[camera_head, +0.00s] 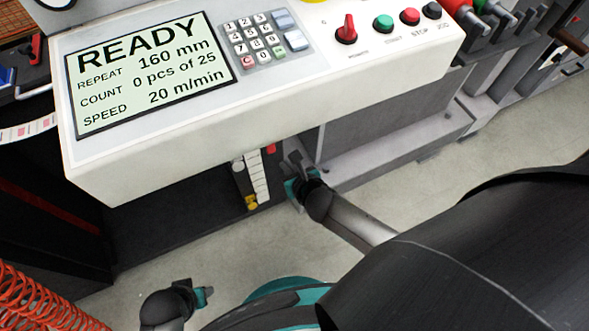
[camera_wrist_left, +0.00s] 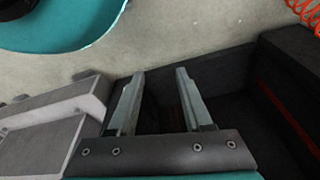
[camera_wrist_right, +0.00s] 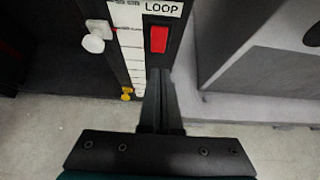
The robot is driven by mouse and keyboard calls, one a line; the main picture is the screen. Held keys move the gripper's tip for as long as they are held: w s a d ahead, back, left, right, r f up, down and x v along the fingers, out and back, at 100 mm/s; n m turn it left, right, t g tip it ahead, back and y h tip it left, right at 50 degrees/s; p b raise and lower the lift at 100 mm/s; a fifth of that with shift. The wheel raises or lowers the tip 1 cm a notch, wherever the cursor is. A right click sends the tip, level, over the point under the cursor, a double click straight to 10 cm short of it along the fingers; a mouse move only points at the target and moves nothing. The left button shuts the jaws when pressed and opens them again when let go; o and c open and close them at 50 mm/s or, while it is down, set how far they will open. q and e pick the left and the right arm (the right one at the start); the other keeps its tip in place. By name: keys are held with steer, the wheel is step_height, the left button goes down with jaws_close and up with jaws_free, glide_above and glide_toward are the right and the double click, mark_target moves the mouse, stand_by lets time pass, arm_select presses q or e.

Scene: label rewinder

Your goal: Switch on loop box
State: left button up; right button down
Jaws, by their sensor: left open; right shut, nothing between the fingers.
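The loop box is a dark upright box under the white console. In the right wrist view its front has a white LOOP label (camera_wrist_right: 163,8) and a red rocker switch (camera_wrist_right: 158,39). I cannot tell which way the rocker is set. In the head view the red switch (camera_head: 271,148) shows just below the console edge. My right gripper (camera_wrist_right: 160,75) is shut and empty, its fingertips just below the switch in that view; I see no clear contact. It also shows in the head view (camera_head: 296,163). My left gripper (camera_wrist_left: 157,75) is open and empty, low at the bottom left of the head view (camera_head: 208,293).
The white console (camera_head: 250,105) overhangs the loop box, with a READY display (camera_head: 150,75), a keypad and several knobs. A white knob (camera_wrist_right: 94,42) and a yellow knob (camera_wrist_right: 127,93) sit beside the switch panel. A grey machine block (camera_wrist_right: 265,65) stands to the right.

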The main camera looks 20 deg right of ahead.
arm_select(q)
step_height(320, 180, down, 5)
steer(key=s+a+p, duration=0.2)
steer(key=shift+s, duration=0.3)
arm_select(e)
steer(key=shift+v, duration=2.7)
arm_select(q)
steer(key=shift+a, duration=0.1)
